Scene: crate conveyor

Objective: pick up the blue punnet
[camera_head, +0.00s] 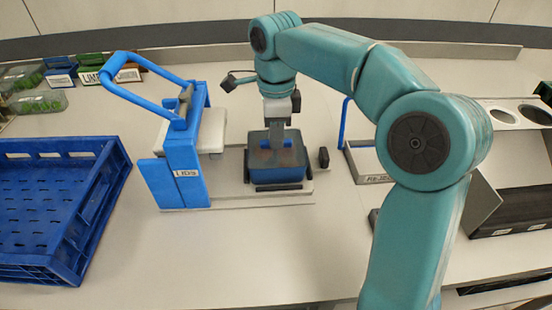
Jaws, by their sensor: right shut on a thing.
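The blue punnet (275,165) sits in the middle of the view, on the base of the lidding station (186,160) with the blue lever. It looks upright, with dark edges around its lower part. Something reddish shows faintly inside it. My right gripper (278,138) points straight down over the punnet and is shut on it. The fingertips are partly hidden against the punnet's inside and rim. I cannot tell whether the punnet is clear of the base. My left gripper is not in view.
A blue crate (112,170) stands at the left. Clear tubs (38,103) and a labelled lid holder (105,74) are at the back left. A tray marked reject (372,179) is right of the station. A dark bin (515,208) stands farther right. The front middle counter is free.

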